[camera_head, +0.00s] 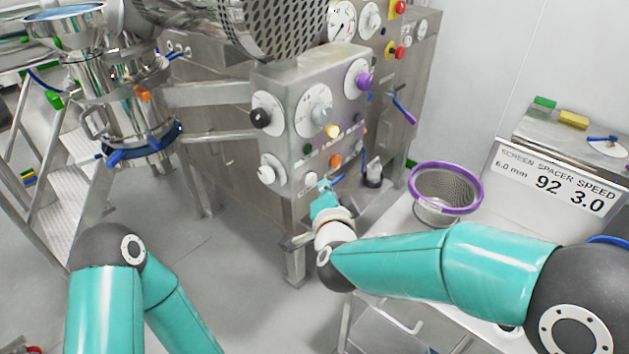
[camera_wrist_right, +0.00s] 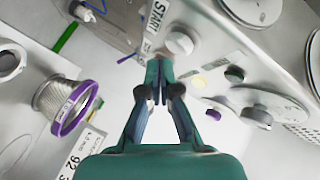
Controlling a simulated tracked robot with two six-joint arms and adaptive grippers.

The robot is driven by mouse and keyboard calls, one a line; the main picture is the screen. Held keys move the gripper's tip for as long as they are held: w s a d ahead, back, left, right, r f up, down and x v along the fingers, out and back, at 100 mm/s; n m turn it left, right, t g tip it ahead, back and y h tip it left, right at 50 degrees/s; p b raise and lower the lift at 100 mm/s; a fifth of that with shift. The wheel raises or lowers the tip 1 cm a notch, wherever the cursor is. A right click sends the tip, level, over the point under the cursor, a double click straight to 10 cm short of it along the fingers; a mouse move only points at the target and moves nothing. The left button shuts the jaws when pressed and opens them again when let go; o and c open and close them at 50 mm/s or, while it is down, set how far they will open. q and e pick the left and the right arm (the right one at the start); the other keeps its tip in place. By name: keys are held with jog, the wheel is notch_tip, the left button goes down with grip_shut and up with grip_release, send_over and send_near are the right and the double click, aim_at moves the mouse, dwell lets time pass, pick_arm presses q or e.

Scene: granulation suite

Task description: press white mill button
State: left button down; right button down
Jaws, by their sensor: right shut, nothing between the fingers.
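A white round button (camera_head: 311,179) sits low on the steel control panel (camera_head: 300,110). In the right wrist view a white button (camera_wrist_right: 179,43) stands beside a label reading START. My right gripper (camera_head: 326,186) is shut and empty, right beside the button in the head view. In the right wrist view its closed fingertips (camera_wrist_right: 159,66) point at the panel just below and left of the button. I cannot tell whether they touch it. Only links of my left arm show in the head view; its gripper is out of frame.
The panel carries several other knobs, including a black one (camera_head: 260,117), a purple one (camera_head: 364,81) and an orange button (camera_head: 335,161). A purple-rimmed mesh basket (camera_head: 446,187) and a sign (camera_head: 556,178) stand at the right. Open floor lies left of the panel.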

jog(key=shift+w+a, duration=0.1)
dwell(0.3)
jog(key=shift+w+a, duration=0.2)
jog(key=shift+a, duration=0.05)
